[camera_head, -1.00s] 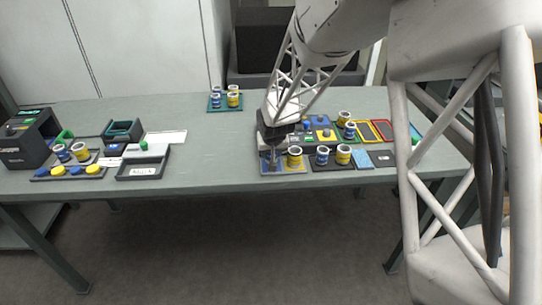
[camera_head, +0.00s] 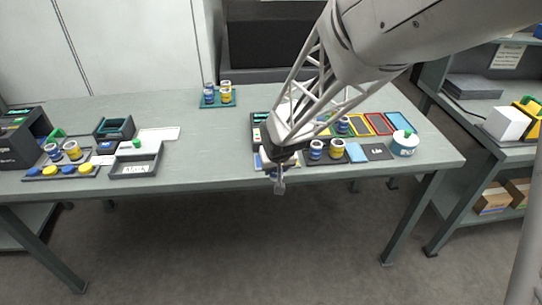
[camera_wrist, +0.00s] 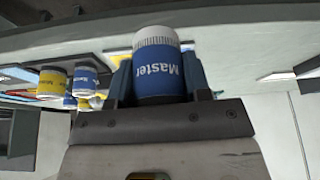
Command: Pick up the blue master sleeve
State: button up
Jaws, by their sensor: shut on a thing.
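The blue master sleeve (camera_wrist: 158,80), with a white ridged end and the word "Master", sits between my gripper's fingers in the wrist view. My gripper (camera_wrist: 158,92) is shut on it, one finger on each side. In the head view my gripper (camera_head: 278,180) is at the front edge of the table, and the sleeve in it cannot be made out clearly there. Another blue sleeve (camera_head: 316,150) and a yellow one (camera_head: 337,149) stand on a dark pad just right of it.
The grey-green table (camera_head: 215,145) is clear in its middle. A teal pad (camera_head: 232,103) at the back carries blue and yellow sleeves. A dark tray (camera_head: 120,172) and a sleeve rack (camera_head: 42,176) are at left.

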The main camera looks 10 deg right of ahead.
jog(key=shift+s+d+r, duration=0.1)
jog(key=shift+s, duration=0.6)
jog(key=shift+s+d+r, duration=0.1)
jog(key=shift+s, duration=0.55)
jog(key=shift+w, duration=0.1)
jog(key=w+d+r, duration=0.3)
jog(key=w+r, duration=0.1)
jog(key=w, duration=0.5)
jog(key=w+d+r+m, duration=0.1)
jog(key=w+d+r, duration=0.15)
jog(key=w, duration=0.65)
jog(key=w+d+r, duration=0.2)
jog(key=w+r, duration=0.2)
jog(key=w, duration=0.5)
jog(key=shift+n, duration=0.5)
jog(key=w+d+f, duration=0.1)
jog(key=w+d, duration=0.2)
jog(key=d, duration=0.1)
jog(key=w+d+f, duration=0.1)
jog(key=w+d, duration=0.3)
jog(key=w+d+f, duration=0.1)
jog(key=w+d, duration=0.2)
jog(key=d, duration=0.1)
jog(key=shift+w+f, duration=0.15)
jog(key=shift+f, duration=0.1)
